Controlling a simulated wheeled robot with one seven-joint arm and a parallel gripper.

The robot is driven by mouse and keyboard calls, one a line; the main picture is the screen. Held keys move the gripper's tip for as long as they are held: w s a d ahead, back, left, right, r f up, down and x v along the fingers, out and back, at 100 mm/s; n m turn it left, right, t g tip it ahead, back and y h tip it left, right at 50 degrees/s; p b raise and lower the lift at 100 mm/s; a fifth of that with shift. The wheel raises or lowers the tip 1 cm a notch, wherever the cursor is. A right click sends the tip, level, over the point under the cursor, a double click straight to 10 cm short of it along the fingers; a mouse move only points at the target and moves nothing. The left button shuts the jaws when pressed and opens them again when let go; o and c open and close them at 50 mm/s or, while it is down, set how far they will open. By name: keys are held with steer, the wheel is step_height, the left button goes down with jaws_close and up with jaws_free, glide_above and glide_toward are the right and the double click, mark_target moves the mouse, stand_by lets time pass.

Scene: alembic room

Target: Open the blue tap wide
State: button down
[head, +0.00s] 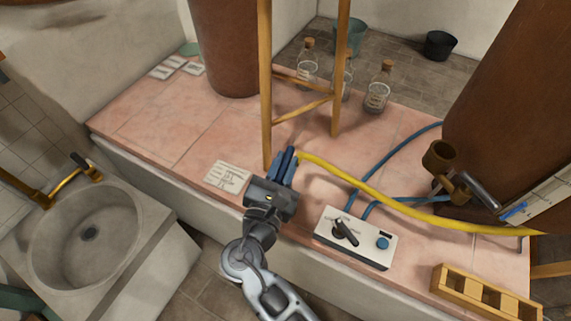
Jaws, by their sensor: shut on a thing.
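My gripper (284,165) is above the pink tiled bench, near the foot of the wooden stand. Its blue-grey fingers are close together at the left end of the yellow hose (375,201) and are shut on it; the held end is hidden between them. A small blue piece (513,211), perhaps the blue tap's handle, shows at the right against a pale marked panel. It is well apart from my gripper, and its exact position cannot be told. A dark-handled fitting (478,190) is beside it.
A white control box (355,238) with a black lever and blue knob stands at the bench front. Blue tubes (402,151) run behind it. Corked bottles (377,91) stand beyond the wooden stand (266,90). A wooden rack (480,293) is front right; a stone basin (88,235) is left.

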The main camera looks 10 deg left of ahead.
steer(key=shift+a, duration=0.2)
stand_by(0.4)
steer(key=c, duration=1)
jaws_free()
steer(key=shift+d+h, duration=0.1)
steer(key=shift+h, duration=0.2)
steer(key=shift+c, duration=0.2)
steer(key=v, duration=0.7)
steer(key=shift+s+b, duration=0.3)
steer(key=shift+s, duration=0.05)
steer(key=shift+s, duration=0.1)
